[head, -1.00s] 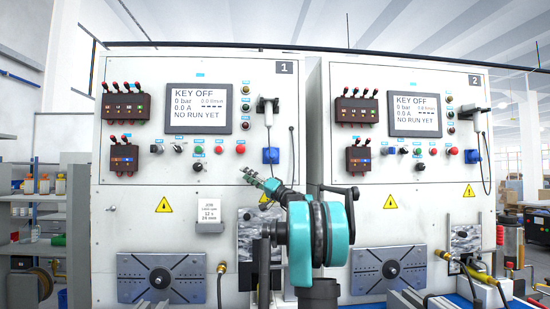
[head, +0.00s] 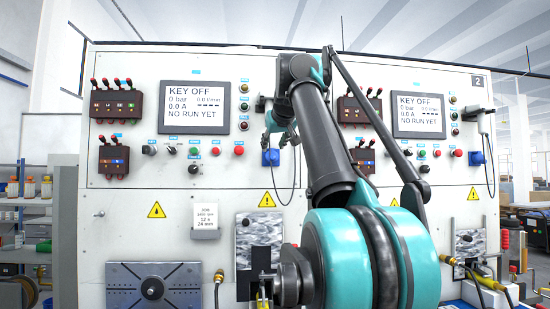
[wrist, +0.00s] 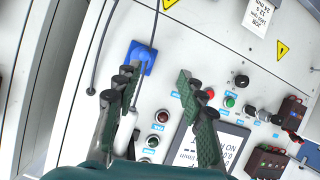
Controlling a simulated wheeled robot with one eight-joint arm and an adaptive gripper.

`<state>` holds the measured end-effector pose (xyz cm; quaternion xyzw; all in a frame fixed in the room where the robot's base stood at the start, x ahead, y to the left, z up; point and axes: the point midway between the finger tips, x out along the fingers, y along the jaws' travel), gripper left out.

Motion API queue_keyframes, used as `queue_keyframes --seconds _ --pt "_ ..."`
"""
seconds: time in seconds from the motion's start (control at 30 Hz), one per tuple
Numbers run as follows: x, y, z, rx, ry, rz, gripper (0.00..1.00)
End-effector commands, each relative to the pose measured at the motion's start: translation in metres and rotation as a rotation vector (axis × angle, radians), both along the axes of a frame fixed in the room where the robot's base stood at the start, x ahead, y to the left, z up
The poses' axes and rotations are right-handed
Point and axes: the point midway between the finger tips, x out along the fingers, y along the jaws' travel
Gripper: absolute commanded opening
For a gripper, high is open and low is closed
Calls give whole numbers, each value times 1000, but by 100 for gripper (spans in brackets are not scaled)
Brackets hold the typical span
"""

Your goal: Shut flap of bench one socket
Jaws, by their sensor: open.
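The blue socket (head: 271,157) of bench one sits on the panel's right side, below my gripper (head: 281,141) in the head view. In the wrist view the socket (wrist: 136,55) lies just beyond the fingertip of the left finger. A lighter blue part stands on its face; I cannot tell how far the flap is open. My gripper (wrist: 155,84) is open, with nothing held between its fingers. A white handheld piece (wrist: 126,132) shows partly behind the left finger.
A dark cable (wrist: 100,50) loops beside the socket, and another line crosses near it. Bench one's screen (head: 198,108), knobs and buttons (head: 239,151) lie to the left. Bench two's red-topped block (head: 359,108) stands right, partly behind my arm.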

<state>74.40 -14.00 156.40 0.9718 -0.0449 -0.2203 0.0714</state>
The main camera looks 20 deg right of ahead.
Motion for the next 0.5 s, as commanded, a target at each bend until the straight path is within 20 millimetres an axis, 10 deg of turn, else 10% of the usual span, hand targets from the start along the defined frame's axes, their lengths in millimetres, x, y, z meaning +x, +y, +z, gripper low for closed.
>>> queue_keyframes --seconds 0.23,0.5 --pt "-36 -2 31 -132 -38 -15 40" --pt "-8 -9 21 -137 -39 -15 40"
